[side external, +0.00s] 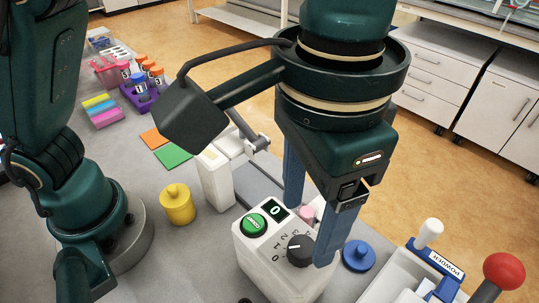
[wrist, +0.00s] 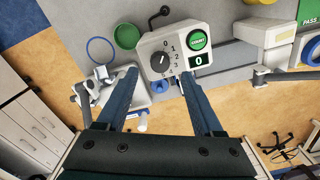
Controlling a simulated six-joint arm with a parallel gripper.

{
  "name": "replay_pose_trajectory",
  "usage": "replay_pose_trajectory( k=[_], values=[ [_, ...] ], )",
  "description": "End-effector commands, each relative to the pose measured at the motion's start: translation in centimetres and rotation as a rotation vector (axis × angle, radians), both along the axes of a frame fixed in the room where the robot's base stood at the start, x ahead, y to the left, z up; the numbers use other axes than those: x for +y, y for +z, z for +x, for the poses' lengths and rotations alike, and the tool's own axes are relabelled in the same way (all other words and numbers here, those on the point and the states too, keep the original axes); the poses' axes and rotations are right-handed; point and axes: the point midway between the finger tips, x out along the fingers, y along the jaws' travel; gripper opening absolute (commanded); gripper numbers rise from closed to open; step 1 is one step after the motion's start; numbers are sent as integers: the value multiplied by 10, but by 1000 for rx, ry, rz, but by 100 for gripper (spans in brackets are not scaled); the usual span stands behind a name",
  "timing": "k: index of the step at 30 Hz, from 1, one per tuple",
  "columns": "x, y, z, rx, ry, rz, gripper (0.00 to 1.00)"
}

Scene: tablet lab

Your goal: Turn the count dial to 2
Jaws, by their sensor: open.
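The count dial (side external: 300,249) is a round black knob with a white pointer line on a pale box (side external: 258,275). Numbers from 0 upward are printed around it. It also shows in the wrist view (wrist: 160,61), where the pointer's exact number is too small to tell. A green COUNT button (side external: 253,225) and a small display (side external: 275,210) reading 0 sit beside it. My gripper (side external: 309,232) is open and empty, pointing down over the box. In the wrist view its fingers (wrist: 158,75) end on either side of the dial's near side; contact cannot be told.
A blue knob (side external: 359,254) and a tray with a POWDER label (side external: 445,264) stand right of the box, near a red ball-topped lever (side external: 504,271). A yellow jar (side external: 178,204) stands left. Green (side external: 172,156) and orange squares lie on clear grey bench.

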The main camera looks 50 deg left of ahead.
Motion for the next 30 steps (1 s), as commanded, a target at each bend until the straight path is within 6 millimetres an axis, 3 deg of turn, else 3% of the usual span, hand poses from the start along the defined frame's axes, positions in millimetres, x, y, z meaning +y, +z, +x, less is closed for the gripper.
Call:
replay_pose_trajectory(
  k=[15, 25, 26, 30],
  values=[
    [1, -45, 0, -1, 0, -2, 69],
    [0, -49, 0, -3, 0, -3, 69],
    [0, -49, 0, -3, 0, -3, 65],
    [0, -48, 0, -3, 0, -3, 11]
  ],
)
